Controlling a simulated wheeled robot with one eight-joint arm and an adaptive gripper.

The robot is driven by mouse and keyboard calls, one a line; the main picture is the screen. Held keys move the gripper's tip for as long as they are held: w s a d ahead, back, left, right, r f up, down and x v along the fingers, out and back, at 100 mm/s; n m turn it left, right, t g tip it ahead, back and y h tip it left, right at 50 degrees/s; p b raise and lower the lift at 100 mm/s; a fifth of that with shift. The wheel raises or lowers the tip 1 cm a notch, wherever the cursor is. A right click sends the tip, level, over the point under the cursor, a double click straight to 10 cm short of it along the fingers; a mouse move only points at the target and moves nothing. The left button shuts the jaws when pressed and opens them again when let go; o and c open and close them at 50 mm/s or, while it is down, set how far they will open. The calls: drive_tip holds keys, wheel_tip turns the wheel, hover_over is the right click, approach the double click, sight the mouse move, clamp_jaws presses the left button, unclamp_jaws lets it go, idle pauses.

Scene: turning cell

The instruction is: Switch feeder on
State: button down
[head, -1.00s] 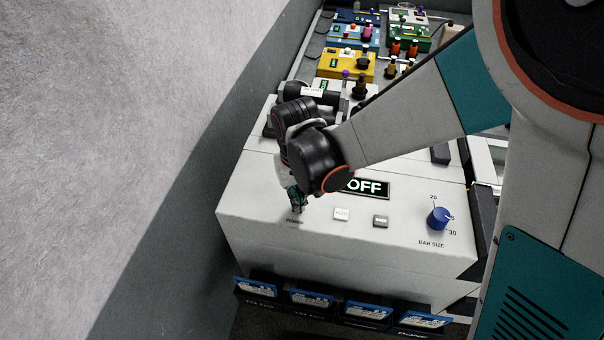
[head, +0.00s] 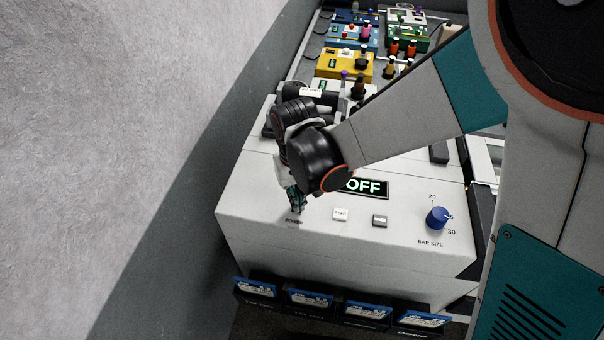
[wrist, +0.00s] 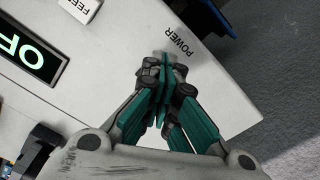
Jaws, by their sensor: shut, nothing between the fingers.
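The feeder (head: 300,250) is a white box with a sloped top panel. Its display (head: 367,187) reads OFF in the head view, and the same display (wrist: 34,58) is partly in the wrist view. My gripper (head: 297,207) is shut and empty, pointing down at the panel's left part. In the wrist view my gripper's fingertips (wrist: 163,62) are together just beside the POWER label (wrist: 181,42). The power control itself is mostly hidden behind the fingertips, and I cannot tell whether they touch it.
Right of my gripper are a white FEED button (head: 340,214), a grey button (head: 380,221) and a blue BAR SIZE knob (head: 437,218). Several blue-topped bins (head: 310,298) hang along the front. A grey wall (head: 120,130) stands left. Coloured boxes (head: 345,65) lie behind.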

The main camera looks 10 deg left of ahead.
drive_tip(key=shift+f+b, duration=1)
drive_tip(key=shift+f, duration=0.05)
idle(0.9)
drive_tip(key=shift+r, duration=0.1)
drive_tip(key=shift+r+p, duration=2.1)
drive_tip(key=shift+r, duration=1.35)
drive_tip(key=shift+s+f, duration=0.1)
